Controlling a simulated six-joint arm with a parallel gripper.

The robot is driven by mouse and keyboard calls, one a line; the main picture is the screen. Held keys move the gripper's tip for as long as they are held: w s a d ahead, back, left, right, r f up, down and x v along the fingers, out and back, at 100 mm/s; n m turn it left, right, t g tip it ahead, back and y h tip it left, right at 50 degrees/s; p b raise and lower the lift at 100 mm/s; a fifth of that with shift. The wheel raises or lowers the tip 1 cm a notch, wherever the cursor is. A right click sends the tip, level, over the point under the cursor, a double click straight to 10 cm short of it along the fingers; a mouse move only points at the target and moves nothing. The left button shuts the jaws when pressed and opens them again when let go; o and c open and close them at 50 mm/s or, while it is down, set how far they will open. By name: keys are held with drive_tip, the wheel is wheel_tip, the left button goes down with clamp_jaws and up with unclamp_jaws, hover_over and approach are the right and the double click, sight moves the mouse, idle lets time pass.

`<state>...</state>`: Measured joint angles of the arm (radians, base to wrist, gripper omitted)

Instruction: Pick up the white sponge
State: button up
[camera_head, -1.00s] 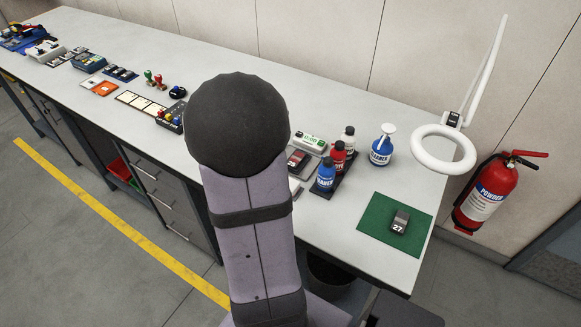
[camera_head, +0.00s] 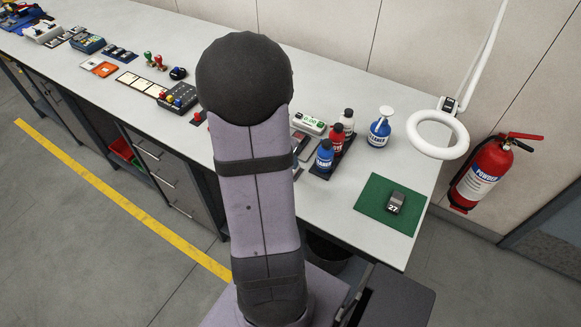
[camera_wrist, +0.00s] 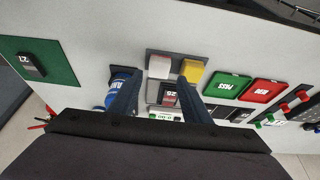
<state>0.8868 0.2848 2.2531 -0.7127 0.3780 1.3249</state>
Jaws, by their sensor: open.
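The white sponge (camera_wrist: 159,67) is a pale block in the left part of a grey tray (camera_wrist: 176,54) in the wrist view, beside a yellow block (camera_wrist: 192,72). My gripper (camera_wrist: 160,76) is open, its two dark blue fingers spread, with the white sponge showing between the fingertips in the picture. I see no contact, and the height of the fingers above the sponge is hard to tell. In the head view my arm hides the gripper, and I cannot make out the sponge there.
A dark block marked 25 (camera_wrist: 168,95) and a small display (camera_wrist: 165,116) show between the fingers. A blue bottle (camera_wrist: 119,72) is close by the left finger. Green (camera_wrist: 228,84) and red (camera_wrist: 263,91) plates lie right. The green mat (camera_head: 372,205) bears a block marked 27 (camera_head: 395,203).

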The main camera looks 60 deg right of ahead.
drive_tip(key=shift+x, duration=3.65)
drive_tip(key=shift+d+r, duration=0.1)
drive_tip(key=shift+d, duration=0.05)
drive_tip(key=shift+c, duration=0.6)
drive_tip(key=c, duration=0.8)
drive_tip(key=shift+o, duration=0.2)
wheel_tip(320, 180, up, 10)
drive_tip(key=p, duration=0.2)
drive_tip(key=shift+p, duration=0.4)
